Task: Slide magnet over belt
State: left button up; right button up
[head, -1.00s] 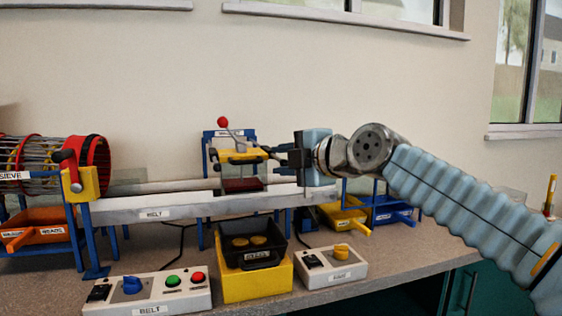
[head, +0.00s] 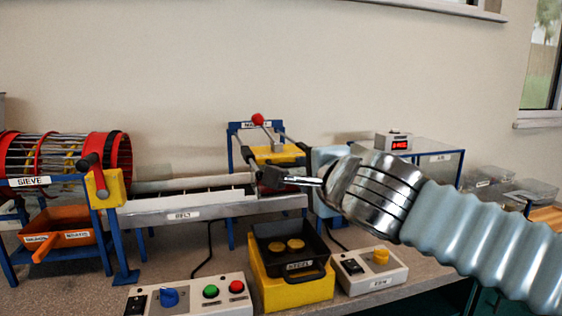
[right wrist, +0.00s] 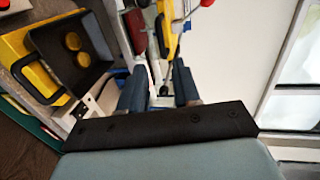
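The magnet unit is a yellow carriage (head: 277,154) with a red-knobbed lever (head: 258,119), on a blue frame over the right end of the grey belt (head: 180,214). In the right wrist view its yellow part (right wrist: 171,28) and a dark red block (right wrist: 136,24) lie beyond my fingers. My right gripper (head: 270,178) is at the front of the carriage, partly covering it. In the wrist view the fingers of my right gripper (right wrist: 158,92) are apart, with a thin grey rod showing between them; contact is unclear. My left gripper is not in view.
A yellow stand with a black tray (head: 290,262) is below the belt, between two control boxes (head: 190,298) (head: 368,268). The red-rimmed sieve (head: 108,162) is at left, above an orange tray (head: 62,236). A red-digit display (head: 399,142) stands behind my right arm.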

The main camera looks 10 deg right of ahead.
aim_at(287, 166)
jog(key=b+x, duration=0.1)
jog(key=x, duration=1.2)
jog(key=shift+w, duration=0.1)
grip_shut()
